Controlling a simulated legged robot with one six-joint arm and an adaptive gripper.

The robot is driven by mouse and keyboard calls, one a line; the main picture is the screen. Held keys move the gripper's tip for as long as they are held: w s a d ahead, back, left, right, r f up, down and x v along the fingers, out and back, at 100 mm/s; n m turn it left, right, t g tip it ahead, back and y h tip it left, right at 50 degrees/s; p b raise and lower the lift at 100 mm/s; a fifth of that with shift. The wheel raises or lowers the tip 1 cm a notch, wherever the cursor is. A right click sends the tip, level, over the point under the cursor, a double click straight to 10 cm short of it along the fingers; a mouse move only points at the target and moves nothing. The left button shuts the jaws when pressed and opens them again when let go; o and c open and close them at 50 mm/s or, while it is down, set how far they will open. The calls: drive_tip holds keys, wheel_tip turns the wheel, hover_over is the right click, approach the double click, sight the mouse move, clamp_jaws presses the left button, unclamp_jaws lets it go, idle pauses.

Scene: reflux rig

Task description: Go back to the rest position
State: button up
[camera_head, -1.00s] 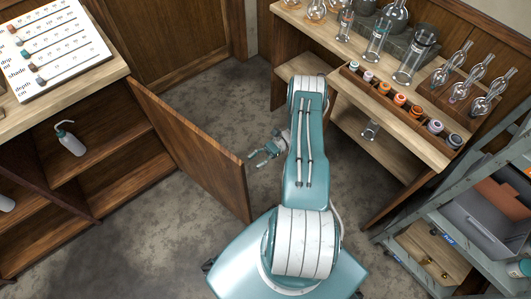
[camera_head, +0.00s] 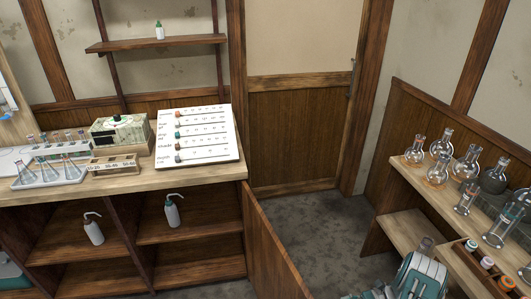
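My arm shows only at the bottom edge, right of centre, as a teal and white link. My gripper (camera_head: 372,293) is beside it, mostly cut off by the lower edge of the picture. Its fingers are too little in view to tell whether they are open or shut. No held object can be seen. The rest of my arm and my base are out of view.
An open wooden cupboard door (camera_head: 270,245) stands out from the left bench (camera_head: 215,178), near my gripper. The right bench (camera_head: 405,181) carries several flasks and a vial rack (camera_head: 462,247). Grey floor (camera_head: 325,228) is clear between the benches, before a closed wooden door (camera_head: 292,140).

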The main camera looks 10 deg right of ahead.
drive_tip(key=w+a+r+n+g+h, duration=0.1)
drive_tip(key=w+a+r+n+h, duration=0.15)
drive_tip(key=r, duration=0.75)
drive_tip(key=w+a+r+n+g+h, duration=0.2)
drive_tip(key=a+r+n+h, duration=0.15)
drive_tip(key=r, duration=0.65)
drive_tip(key=w+a+r+n+g+h, duration=0.1)
drive_tip(key=w+a+r+n+h, duration=0.25)
drive_tip(key=r, duration=0.55)
drive_tip(key=s+a+r+n+t+h, duration=0.4)
drive_tip(key=s+a+r, duration=0.3)
drive_tip(key=s+r, duration=0.2)
drive_tip(key=s+a+r+n+t+h, duration=0.4)
drive_tip(key=s+a+r+n, duration=0.1)
drive_tip(key=s+r, duration=0.3)
drive_tip(key=shift+s+a+r+t, duration=0.35)
drive_tip(key=shift+s+a, duration=0.2)
drive_tip(key=shift+a, duration=0.3)
drive_tip(key=o, duration=0.7)
drive_tip(key=shift+w+h, duration=0.1)
drive_tip(key=shift+h, duration=0.15)
